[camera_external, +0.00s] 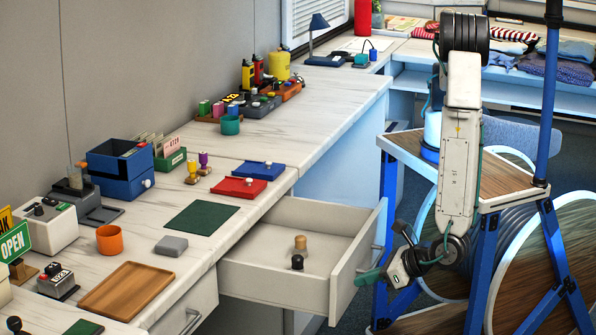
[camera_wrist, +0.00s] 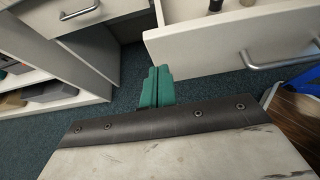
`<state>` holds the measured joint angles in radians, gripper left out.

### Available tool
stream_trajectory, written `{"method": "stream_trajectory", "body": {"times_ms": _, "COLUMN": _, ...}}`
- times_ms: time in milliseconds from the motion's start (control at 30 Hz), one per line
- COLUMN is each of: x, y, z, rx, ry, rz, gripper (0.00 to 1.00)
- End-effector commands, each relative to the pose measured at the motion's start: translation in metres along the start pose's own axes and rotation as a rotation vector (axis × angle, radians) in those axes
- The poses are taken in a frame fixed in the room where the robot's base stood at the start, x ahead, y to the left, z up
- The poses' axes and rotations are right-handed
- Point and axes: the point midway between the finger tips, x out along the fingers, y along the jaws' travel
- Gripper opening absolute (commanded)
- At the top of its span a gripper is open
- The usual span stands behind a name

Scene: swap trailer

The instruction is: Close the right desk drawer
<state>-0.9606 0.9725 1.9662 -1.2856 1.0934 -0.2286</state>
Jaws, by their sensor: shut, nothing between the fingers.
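The right desk drawer (camera_external: 336,278) is pulled out from the desk in the external view. Its front panel and metal handle (camera_external: 372,255) face right. Two small stamps, one with a tan handle (camera_external: 300,243) and one black (camera_external: 297,262), stand inside it. My gripper (camera_external: 366,277) is shut and empty, low at the near edge of the drawer's front panel. In the wrist view the green fingers (camera_wrist: 157,85) are together, beside the left end of the drawer front (camera_wrist: 235,45). Whether they touch it I cannot tell.
Another drawer with a handle (camera_external: 191,320) is at the lower left, seemingly shut. The desktop (camera_external: 140,225) holds a wooden tray (camera_external: 127,290), an orange cup (camera_external: 110,240) and stamp pads. Dark carpet (camera_wrist: 110,117) is open below the fingers in the wrist view.

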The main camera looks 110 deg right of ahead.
Motion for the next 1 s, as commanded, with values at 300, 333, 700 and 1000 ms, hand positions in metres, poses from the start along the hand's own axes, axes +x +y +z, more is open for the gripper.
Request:
{"method": "stream_trajectory", "body": {"times_ms": 300, "x": 0.026, "y": 0.001, "z": 0.017, "rx": 0.003, "ry": 0.0, "rz": 0.001, "gripper": 0.0}}
{"method": "stream_trajectory", "body": {"times_ms": 333, "x": 0.026, "y": 0.001, "z": 0.018, "rx": 0.003, "ry": 0.0, "rz": 0.001, "gripper": 0.0}}
{"method": "stream_trajectory", "body": {"times_ms": 700, "x": 0.027, "y": 0.001, "z": 0.018, "rx": 0.002, "ry": 0.0, "rz": 0.001, "gripper": 0.0}}
{"method": "stream_trajectory", "body": {"times_ms": 1000, "x": 0.052, "y": 0.0, "z": 0.033, "rx": 0.005, "ry": 0.001, "rz": -0.003, "gripper": 0.0}}
